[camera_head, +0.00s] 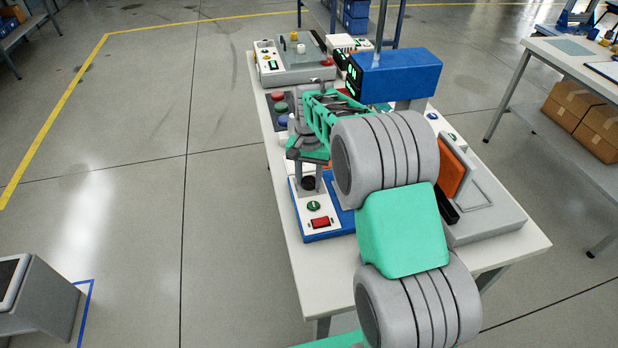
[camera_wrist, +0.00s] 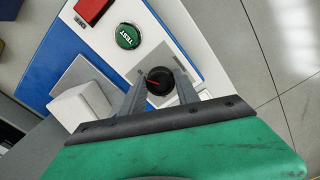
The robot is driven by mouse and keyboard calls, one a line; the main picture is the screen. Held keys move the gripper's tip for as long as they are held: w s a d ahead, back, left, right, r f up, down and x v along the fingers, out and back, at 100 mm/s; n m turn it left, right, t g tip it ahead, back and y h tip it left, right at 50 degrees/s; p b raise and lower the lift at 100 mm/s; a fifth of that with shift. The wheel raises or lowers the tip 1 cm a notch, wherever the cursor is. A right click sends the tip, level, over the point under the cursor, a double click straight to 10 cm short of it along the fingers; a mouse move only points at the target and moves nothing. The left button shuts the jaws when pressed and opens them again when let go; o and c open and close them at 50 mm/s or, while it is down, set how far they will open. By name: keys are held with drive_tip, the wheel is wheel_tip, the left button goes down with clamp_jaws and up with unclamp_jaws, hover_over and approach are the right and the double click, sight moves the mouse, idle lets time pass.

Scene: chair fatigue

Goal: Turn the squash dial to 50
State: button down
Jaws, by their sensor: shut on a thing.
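The squash dial (camera_head: 309,184) is a round black knob on a white panel with a blue base, at the table's near left side. In the wrist view the dial (camera_wrist: 160,80) shows a red pointer line on its face, aimed toward the left. My gripper (camera_head: 309,178) reaches down onto it from above. In the wrist view my gripper's fingers (camera_wrist: 160,90) are shut on the dial, one on each side. Scale numbers around the dial cannot be read.
A green TEST button (camera_wrist: 128,36) and a red switch (camera_wrist: 92,10) sit beside the dial. A white block (camera_wrist: 80,106) stands near the left finger. A blue display box (camera_head: 400,76) and an orange pad (camera_head: 453,168) stand on the table.

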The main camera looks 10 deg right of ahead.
sight(308, 182)
drive_tip(key=c, duration=0.9)
unclamp_jaws()
wheel_tip(308, 182, up, 8)
drive_tip(key=shift+a+f+b, duration=0.1)
drive_tip(key=shift+b, duration=0.35)
drive_tip(key=shift+s, duration=0.1)
drive_tip(key=s+r+n+t, duration=0.25)
drive_tip(key=s+r, duration=0.25)
drive_tip(key=s, duration=0.6)
drive_tip(key=s+f+n, duration=0.3)
drive_tip(key=s+f, duration=0.1)
drive_tip(key=s, duration=0.8)
drive_tip(key=shift+s+a+f+t, duration=0.15)
drive_tip(key=shift+s+a+t, duration=0.05)
drive_tip(key=shift+s+t, duration=0.2)
